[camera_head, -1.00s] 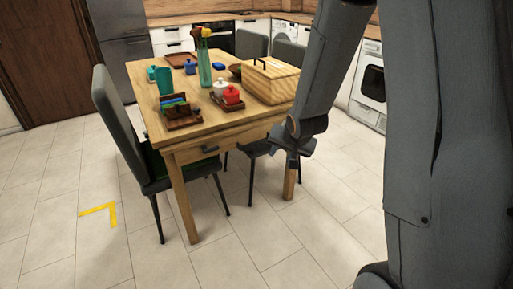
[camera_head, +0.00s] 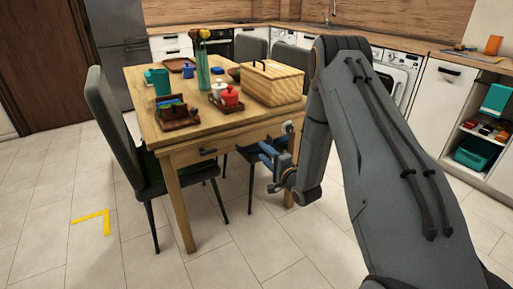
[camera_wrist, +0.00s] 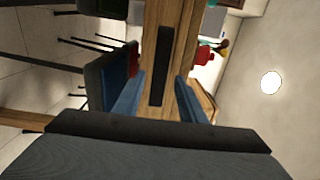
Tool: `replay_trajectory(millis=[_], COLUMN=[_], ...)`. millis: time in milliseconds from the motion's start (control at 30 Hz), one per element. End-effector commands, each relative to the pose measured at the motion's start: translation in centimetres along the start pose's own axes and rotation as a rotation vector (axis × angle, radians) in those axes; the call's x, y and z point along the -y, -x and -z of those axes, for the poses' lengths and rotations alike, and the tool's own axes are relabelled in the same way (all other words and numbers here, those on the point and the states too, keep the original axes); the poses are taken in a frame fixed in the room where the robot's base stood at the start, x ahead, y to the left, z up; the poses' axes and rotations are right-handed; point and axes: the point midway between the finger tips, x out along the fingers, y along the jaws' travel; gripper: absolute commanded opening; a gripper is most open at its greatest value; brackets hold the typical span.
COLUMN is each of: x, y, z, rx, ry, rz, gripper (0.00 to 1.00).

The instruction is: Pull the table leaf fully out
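The wooden table (camera_head: 240,132) stands ahead with its end facing me. A dark bar handle (camera_head: 208,151) sits on that end, below the tabletop; no gap shows there that I can make out. In the wrist view the handle (camera_wrist: 160,66) is a dark bar on the wood, ahead of and lined up between my two blue fingers. My gripper (camera_head: 268,150) is open, empty and to the right of the handle in the head view, its fingers pointing toward the table. The wrist view shows my gripper (camera_wrist: 158,100) with its fingers spread, apart from the handle.
On the table are a wooden box (camera_head: 271,84), a green vase (camera_head: 203,70), a red pot (camera_head: 230,96), a brown tray (camera_head: 178,118) and a teal cup (camera_head: 162,82). A grey chair (camera_head: 112,130) stands close at the left side. The floor in front is clear.

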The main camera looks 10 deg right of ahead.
Motion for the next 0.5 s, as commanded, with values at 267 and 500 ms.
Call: replay_trajectory(millis=[267,500], x=[0.1,0.0], y=[-4.3,-5.9], z=[0.0,-0.1], rx=[0.001,0.000], ry=[0.003,0.001], rz=[0.001,-0.002], gripper=[0.38,0.38])
